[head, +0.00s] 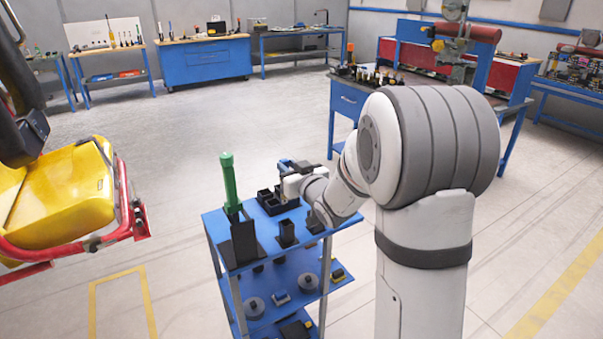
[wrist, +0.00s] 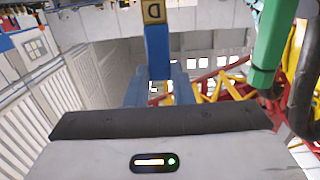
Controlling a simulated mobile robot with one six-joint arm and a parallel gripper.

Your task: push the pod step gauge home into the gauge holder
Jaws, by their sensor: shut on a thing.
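My gripper (wrist: 159,80) is shut on a blue bar, which I take to be the pod step gauge (wrist: 157,45). The bar stands out between the two fingers in the wrist view, and its far end carries a yellow plate with a dark letter. I cannot tell which is the gauge holder.
The blue cart (head: 335,226) has lower shelves with loose parts. A tall green-handled tool (head: 230,185) stands upright in a black block (head: 243,243); its green part shows close on the right in the wrist view (wrist: 270,50). A yellow seat (head: 75,190) is at left.

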